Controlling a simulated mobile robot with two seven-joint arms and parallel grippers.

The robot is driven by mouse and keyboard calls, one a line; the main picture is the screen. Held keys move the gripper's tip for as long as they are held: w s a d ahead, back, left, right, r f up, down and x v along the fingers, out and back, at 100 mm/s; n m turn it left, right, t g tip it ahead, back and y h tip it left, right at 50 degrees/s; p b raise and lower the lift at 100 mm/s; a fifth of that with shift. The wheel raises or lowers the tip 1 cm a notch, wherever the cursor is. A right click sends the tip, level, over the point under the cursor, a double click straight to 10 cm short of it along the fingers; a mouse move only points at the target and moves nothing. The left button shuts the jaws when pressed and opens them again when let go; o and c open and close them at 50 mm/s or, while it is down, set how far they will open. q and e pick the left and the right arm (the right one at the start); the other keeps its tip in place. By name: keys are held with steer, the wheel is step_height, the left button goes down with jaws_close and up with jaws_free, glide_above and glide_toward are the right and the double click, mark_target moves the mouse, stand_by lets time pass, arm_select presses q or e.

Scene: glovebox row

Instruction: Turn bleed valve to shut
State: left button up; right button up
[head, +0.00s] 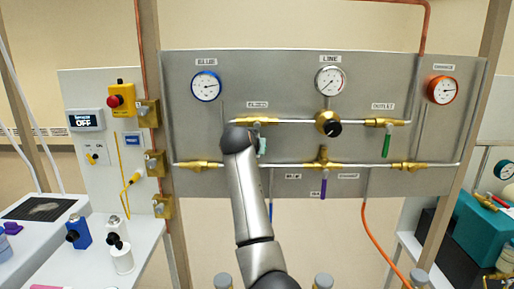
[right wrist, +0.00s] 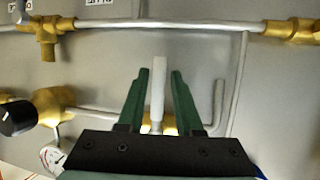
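Valve handles show on the grey panel: a purple one (head: 323,188) hanging under the lower pipe's middle tee, and a green one (head: 386,145) under the outlet valve. The label by the purple handle is too small to read, so I cannot tell from lettering which is the bleed valve. My right arm covers most of a third valve on the upper pipe in the head view. In the right wrist view, my right gripper (right wrist: 159,85) is open, its green fingers on either side of a pale handle (right wrist: 157,95), with small gaps. My left gripper is out of view.
The panel (head: 430,115) carries a blue gauge (head: 206,86), a line gauge (head: 330,80), an orange gauge (head: 443,90) and a black regulator knob (head: 334,128). Pipes and brass fittings surround the gripper. A white bench (head: 135,240) with bottles stands at left.

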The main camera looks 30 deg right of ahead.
steer(key=shift+o, duration=0.8)
steer(key=shift+s, duration=0.1)
steer(key=b+v, duration=0.2)
steer(key=v, duration=1)
steer(key=shift+a, duration=0.2)
steer(key=shift+s+r, duration=0.1)
